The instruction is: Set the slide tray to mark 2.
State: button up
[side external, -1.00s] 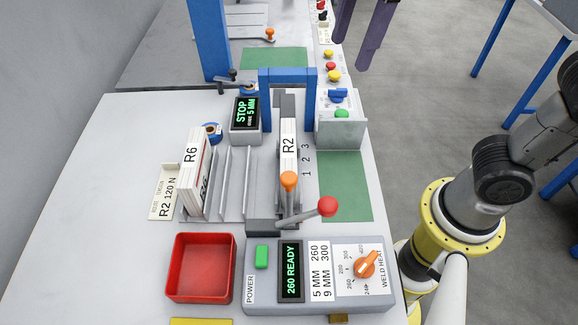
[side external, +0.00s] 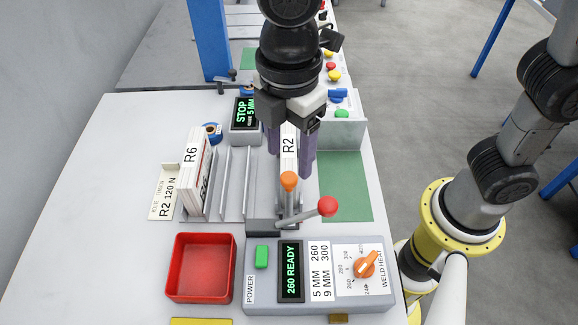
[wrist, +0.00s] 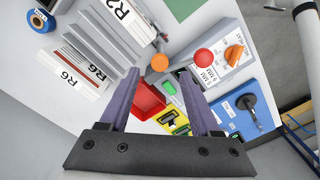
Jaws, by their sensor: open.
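A grey slide tray (side external: 291,190) holds a white upright stack marked R2 (side external: 288,145); the stack also shows at the top of the wrist view (wrist: 122,12). The number marks 1, 2, 3 beside it are hidden behind my gripper, so the tray's mark cannot be read. An orange-knobbed handle (side external: 289,181) and a red-knobbed lever (side external: 327,206) stand at the near end. My gripper (side external: 291,163) is open, its purple fingers pointing down and appearing on either side of the R2 stack in the side view. Whether they touch it or hang above cannot be told.
An R6 stack (side external: 193,165) stands in the rack at left. A red bin (side external: 205,268) and the control panel (side external: 318,300), its display reading 260 READY, lie in front. A green mat (side external: 347,185) is clear at right. A STOP display (side external: 244,113) stands behind.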

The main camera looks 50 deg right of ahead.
aim_at(289, 177)
jog(key=shift+f, duration=2.4)
grip_shut()
jog(key=shift+r, duration=0.1)
